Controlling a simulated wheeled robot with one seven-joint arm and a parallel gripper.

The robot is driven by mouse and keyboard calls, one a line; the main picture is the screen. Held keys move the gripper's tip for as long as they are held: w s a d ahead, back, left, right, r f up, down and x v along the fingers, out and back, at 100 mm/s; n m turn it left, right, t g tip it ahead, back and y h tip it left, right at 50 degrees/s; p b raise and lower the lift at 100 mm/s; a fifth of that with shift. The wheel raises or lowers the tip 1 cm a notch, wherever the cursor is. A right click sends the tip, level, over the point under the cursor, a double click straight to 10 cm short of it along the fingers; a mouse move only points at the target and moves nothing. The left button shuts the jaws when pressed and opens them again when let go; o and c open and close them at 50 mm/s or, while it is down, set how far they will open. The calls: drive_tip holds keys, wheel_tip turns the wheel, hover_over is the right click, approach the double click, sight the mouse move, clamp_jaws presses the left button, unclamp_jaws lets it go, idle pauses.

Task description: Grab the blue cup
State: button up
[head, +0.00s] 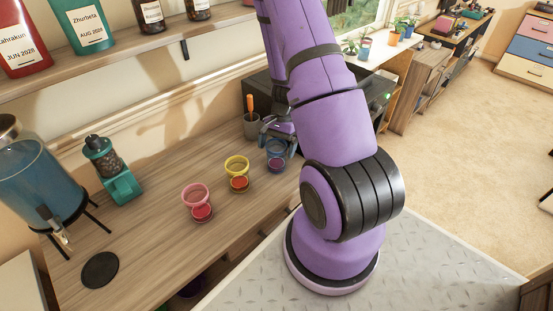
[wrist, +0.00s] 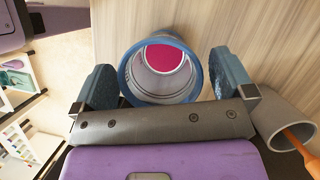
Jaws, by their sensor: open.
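The blue cup (head: 275,148) stands on the wooden counter near its back right, next to a dark machine. In the wrist view the blue cup (wrist: 160,68) shows from above, with a blue rim and a pink-red disc at its bottom. My gripper (head: 274,136) is at the cup in the head view, partly hidden by my arm. In the wrist view my gripper (wrist: 160,85) is open, with one blue-grey finger on each side of the cup. Small gaps show between fingers and cup, so it is not held.
A grey cup (head: 251,127) with an orange-handled tool stands close behind; it also shows in the wrist view (wrist: 277,113). A yellow cup (head: 236,167) and a pink cup (head: 195,194) stand to the left. A dark machine (head: 262,96) is behind my gripper.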

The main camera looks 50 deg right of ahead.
drive_tip(key=shift+x, duration=1)
drive_tip(key=c, duration=1.1)
drive_tip(key=shift+o, duration=0.2)
drive_tip(key=shift+r, duration=0.2)
